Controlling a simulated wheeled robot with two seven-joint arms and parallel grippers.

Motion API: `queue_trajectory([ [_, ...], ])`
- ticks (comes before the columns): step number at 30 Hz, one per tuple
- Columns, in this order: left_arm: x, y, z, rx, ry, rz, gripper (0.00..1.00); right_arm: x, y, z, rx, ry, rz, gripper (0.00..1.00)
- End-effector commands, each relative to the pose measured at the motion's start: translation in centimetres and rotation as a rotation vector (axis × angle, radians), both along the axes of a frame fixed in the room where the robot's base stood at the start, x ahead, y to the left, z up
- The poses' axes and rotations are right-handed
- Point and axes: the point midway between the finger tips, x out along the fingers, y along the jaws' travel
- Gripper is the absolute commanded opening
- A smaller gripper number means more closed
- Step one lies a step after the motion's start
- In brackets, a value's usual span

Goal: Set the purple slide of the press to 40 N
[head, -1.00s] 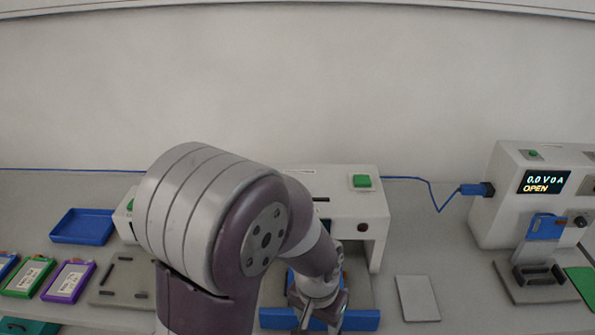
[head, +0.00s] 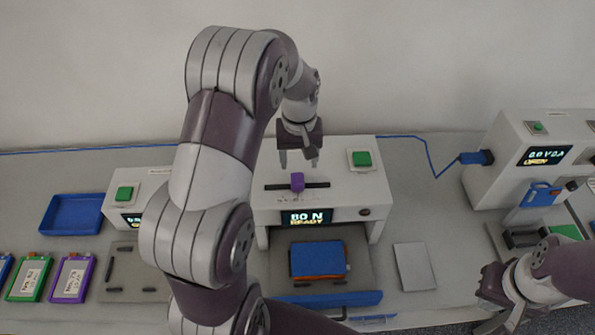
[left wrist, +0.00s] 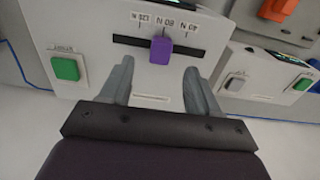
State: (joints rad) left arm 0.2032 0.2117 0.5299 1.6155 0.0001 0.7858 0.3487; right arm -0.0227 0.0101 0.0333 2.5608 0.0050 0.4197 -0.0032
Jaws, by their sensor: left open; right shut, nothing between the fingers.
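The purple slide (head: 297,182) sits in a dark slot on top of the white press (head: 350,190). The press display (head: 306,217) reads 80 N, READY. In the left wrist view the slide (left wrist: 160,50) stands at the 80 N mark, with the 40 N mark to its right and the 120 N mark to its left. My left gripper (head: 299,158) is open just above and behind the slide, fingers pointing down. In the left wrist view its fingers (left wrist: 155,85) are either side of the slide's line, apart from it. My right gripper (head: 487,298) is shut and empty at the lower right.
A green button (head: 361,159) is on the press top, right of the slide. A blue and orange block (head: 318,261) lies under the press. A grey plate (head: 414,266) lies to the right. A tester (head: 520,150) with a blue cable stands further right.

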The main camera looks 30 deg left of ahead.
Motion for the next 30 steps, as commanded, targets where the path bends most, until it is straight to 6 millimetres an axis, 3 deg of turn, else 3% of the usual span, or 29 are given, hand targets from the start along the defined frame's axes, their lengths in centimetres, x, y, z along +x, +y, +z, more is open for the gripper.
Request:
queue_trajectory([
  [1, -0.2, 0.0, -0.7, -0.001, 0.008, 0.0, 0.62, 0.0, 0.0, 1.2, 0.0, 0.0, 0.0, 0.0],
  [9, -0.1, 0.0, -6.8, -0.001, 0.004, -0.001, 0.62, 0.0, 0.0, 3.5, 0.0, -0.001, 0.0, 0.0],
  [15, 0.0, 0.1, -8.5, 0.001, -0.001, -0.002, 0.62, 0.0, 0.0, 3.7, 0.0, -0.001, 0.0, 0.0],
  [21, 0.0, 0.1, -8.6, 0.001, -0.001, -0.002, 0.62, 0.0, 0.0, 3.7, 0.0, 0.0, 0.0, 0.0],
  [23, 0.0, 0.1, -8.6, 0.001, -0.001, -0.002, 0.45, 0.0, 0.0, 3.7, 0.0, 0.0, 0.0, 0.0],
  [27, 0.1, 0.1, -8.6, 0.0, -0.002, -0.002, 0.0, 0.0, 0.0, 3.7, 0.0, -0.001, 0.0, 0.0],
  [30, 0.1, 0.1, -8.6, 0.001, -0.003, -0.002, 0.0, 0.0, 0.0, 3.6, 0.0, -0.001, 0.0, 0.0],
])
